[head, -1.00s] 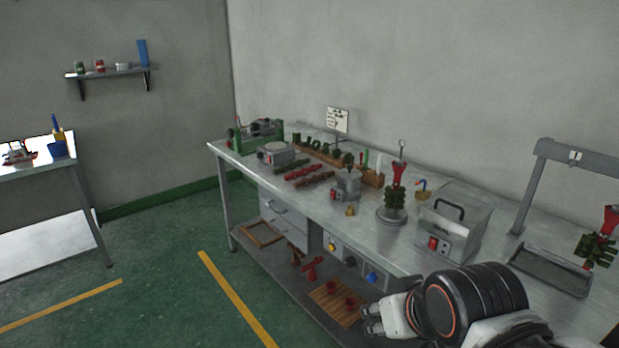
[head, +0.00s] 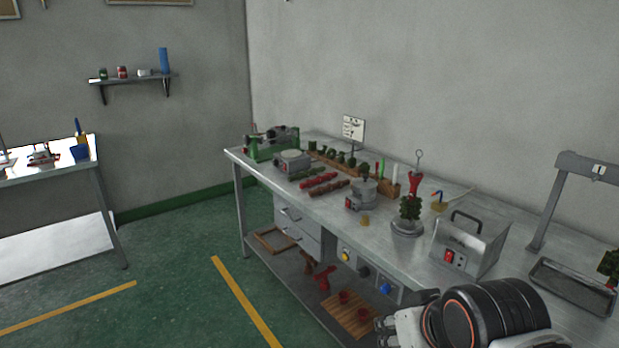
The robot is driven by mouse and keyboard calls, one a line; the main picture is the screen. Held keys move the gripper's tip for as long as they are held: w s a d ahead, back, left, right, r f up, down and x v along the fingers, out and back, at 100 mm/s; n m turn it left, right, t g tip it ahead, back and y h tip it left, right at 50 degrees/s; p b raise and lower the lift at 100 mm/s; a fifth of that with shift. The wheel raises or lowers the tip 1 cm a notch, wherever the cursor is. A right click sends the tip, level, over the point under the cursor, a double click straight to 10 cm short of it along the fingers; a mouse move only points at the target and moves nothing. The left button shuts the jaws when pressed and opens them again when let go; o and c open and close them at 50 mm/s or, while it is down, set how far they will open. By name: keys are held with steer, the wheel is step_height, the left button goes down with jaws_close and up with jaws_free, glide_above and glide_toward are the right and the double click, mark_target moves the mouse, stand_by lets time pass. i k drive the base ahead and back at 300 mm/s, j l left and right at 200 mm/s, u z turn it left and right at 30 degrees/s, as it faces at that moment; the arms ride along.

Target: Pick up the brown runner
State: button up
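The brown runner (head: 330,190) is a dark, bumpy strip lying flat on the metal workbench (head: 285,190). A red runner (head: 318,180) lies just behind it, and a dark green runner (head: 303,174) lies behind the red one. My gripper (head: 384,329) is low at the bottom right, in front of the bench's front edge and well apart from the runners. Its pale fingers are small and partly seen at the side of my dark wrist, so their opening is unclear. I see nothing held in it.
Right of the brown runner stand a small metal pot (head: 364,189), a green wax tree on a round base (head: 410,212) and a metal box with a handle (head: 470,246). A grey hot-plate-like device (head: 292,161) is to the left. The floor at left is clear.

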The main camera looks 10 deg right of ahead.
mark_target(320, 191)
steer(key=z, duration=0.4)
steer(key=i+j+z, duration=0.75)
steer(key=i+j, duration=0.15)
steer(key=j, duration=0.25)
steer(key=i+j, duration=0.25)
steer(key=j, duration=0.15)
steer(key=i+j, duration=0.2)
steer(key=j, duration=0.2)
steer(key=i+j+z, duration=0.1)
steer(key=i+j, duration=0.15)
steer(key=j, duration=0.15)
steer(key=i+j, duration=0.2)
steer(key=j, duration=0.2)
